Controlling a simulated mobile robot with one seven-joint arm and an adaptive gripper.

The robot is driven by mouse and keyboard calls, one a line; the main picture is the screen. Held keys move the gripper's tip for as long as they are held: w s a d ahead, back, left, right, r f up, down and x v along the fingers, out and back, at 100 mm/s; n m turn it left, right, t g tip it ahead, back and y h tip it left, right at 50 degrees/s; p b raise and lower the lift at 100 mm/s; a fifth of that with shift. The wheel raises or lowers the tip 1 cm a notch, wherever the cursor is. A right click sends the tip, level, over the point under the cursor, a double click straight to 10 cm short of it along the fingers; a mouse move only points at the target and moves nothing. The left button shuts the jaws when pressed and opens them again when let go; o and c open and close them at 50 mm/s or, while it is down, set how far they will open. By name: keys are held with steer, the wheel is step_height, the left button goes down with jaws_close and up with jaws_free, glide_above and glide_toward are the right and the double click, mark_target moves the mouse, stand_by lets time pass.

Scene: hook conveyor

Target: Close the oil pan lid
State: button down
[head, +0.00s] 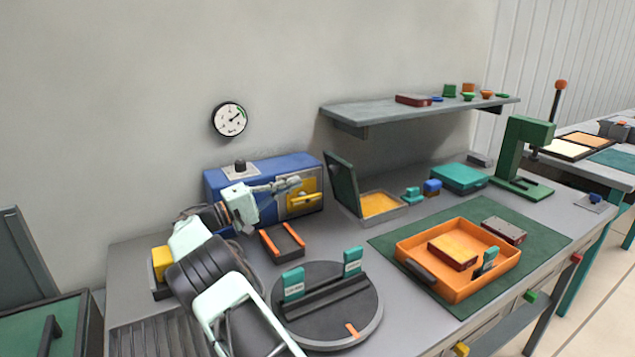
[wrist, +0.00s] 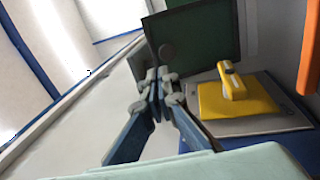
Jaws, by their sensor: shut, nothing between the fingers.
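The oil pan (head: 400,211) is a shallow grey tray with a yellow inside, on the bench right of the blue box. Its dark green lid (head: 342,183) stands open, nearly upright and tilted, along the pan's left side. In the wrist view the lid is the dark green panel (wrist: 208,38) beyond my fingertips. My gripper (head: 297,184) is shut and empty, in front of the blue box's yellow panel and left of the lid. In the wrist view my gripper (wrist: 158,88) overlaps the lid's lower left part; I cannot tell whether it touches.
The blue box (head: 222,189) with a yellow handled panel (wrist: 215,102) stands close behind my gripper. A black tray with orange edges (head: 283,243) and a round turntable (head: 350,325) lie in front. A shelf (head: 375,112) hangs above the pan. An orange tray (head: 460,291) lies right.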

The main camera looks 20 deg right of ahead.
mark_target(330, 171)
steer(key=shift+h, duration=0.4)
steer(key=x, duration=0.3)
steer(key=f+x, duration=0.1)
steer(key=x, duration=0.1)
steer(key=f+x, duration=0.1)
steer(key=x, duration=0.2)
steer(key=shift+w+d+p, duration=0.25)
steer(key=shift+d+p, duration=0.1)
steer(key=shift+d, duration=0.25)
steer(key=shift+r, duration=0.1)
